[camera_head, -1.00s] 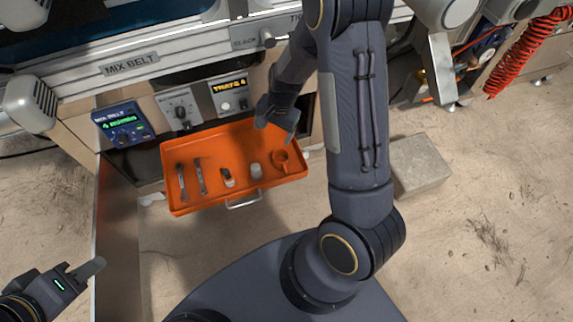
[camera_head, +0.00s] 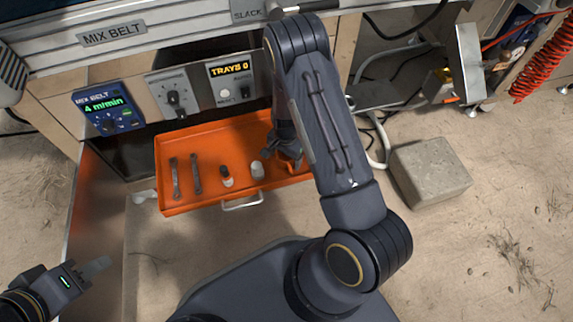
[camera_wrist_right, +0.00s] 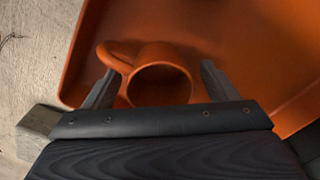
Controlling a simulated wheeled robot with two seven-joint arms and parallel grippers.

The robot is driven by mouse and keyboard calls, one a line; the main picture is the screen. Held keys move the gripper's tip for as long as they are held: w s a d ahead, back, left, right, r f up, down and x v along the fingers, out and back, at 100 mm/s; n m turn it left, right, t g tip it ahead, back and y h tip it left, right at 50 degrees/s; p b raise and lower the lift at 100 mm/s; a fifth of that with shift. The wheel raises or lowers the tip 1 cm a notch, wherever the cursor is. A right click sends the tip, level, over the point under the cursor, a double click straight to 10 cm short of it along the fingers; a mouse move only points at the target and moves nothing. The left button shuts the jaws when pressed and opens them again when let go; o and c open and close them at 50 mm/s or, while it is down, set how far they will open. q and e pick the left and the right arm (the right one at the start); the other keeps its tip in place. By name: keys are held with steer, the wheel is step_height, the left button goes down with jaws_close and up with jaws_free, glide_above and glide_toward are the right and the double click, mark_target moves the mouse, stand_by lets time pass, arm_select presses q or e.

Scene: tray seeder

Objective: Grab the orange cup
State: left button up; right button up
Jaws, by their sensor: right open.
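The orange cup (camera_wrist_right: 158,80) shows in the right wrist view, its open mouth facing the camera and its handle at the upper left. It sits in the orange tray (camera_wrist_right: 240,35). My right gripper (camera_wrist_right: 160,70) is open, with one finger on each side of the cup; I cannot tell whether they touch it. In the head view my right gripper (camera_head: 288,155) is down at the right end of the tray (camera_head: 190,207) and hides the cup. My left gripper (camera_head: 95,266) is at the lower left, away from the tray; its opening is unclear.
The tray also holds two wrench-like tools (camera_head: 175,178), a small dark-and-white bottle (camera_head: 226,177) and a grey-white cylinder (camera_head: 257,169). Control panels (camera_head: 172,98) stand behind the tray. A concrete block (camera_head: 430,172) lies on the ground to the right.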

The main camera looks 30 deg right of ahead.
steer(key=shift+f, duration=0.15)
steer(key=shift+c, duration=0.3)
steer(key=c, duration=1)
